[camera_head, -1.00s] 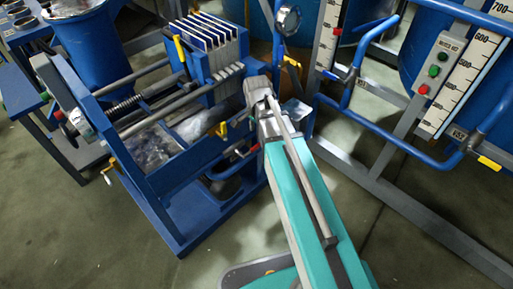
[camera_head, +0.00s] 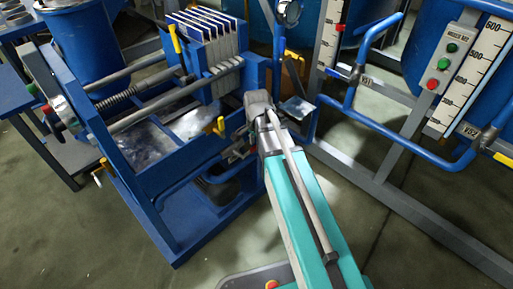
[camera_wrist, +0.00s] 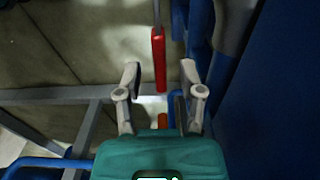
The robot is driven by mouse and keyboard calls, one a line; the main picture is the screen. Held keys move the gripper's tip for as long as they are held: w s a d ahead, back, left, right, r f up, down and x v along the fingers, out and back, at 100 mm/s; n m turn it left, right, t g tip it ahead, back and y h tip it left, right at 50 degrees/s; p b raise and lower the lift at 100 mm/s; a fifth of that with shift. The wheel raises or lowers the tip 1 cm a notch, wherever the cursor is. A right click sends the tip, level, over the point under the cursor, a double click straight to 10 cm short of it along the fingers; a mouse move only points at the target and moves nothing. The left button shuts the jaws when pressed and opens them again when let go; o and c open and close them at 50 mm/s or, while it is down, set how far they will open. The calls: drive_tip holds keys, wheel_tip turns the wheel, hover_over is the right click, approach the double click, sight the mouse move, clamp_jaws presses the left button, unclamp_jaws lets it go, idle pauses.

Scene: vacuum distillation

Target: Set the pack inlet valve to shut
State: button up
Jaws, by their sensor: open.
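A red lever handle (camera_wrist: 158,60) on a thin stem shows in the wrist view, pointing down the picture. I cannot tell for sure whether it is the pack inlet valve's handle, and no label on it is readable. My gripper (camera_wrist: 159,70) is open, with one finger on each side of the handle's line and visible gaps to both. The depth between fingers and handle is unclear. In the head view my arm reaches to the right end of the blue plate press (camera_head: 172,155), and the fingers and red handle are hidden there.
Blue pipework (camera_head: 345,108) and blue tanks (camera_head: 425,50) with white level scales (camera_head: 465,70) stand at the right. Yellow levers (camera_head: 220,126) sit on the press. Open floor (camera_head: 75,235) lies in front.

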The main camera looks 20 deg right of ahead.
drive_tip(key=shift+f, duration=0.3)
clamp_jaws()
idle(0.3)
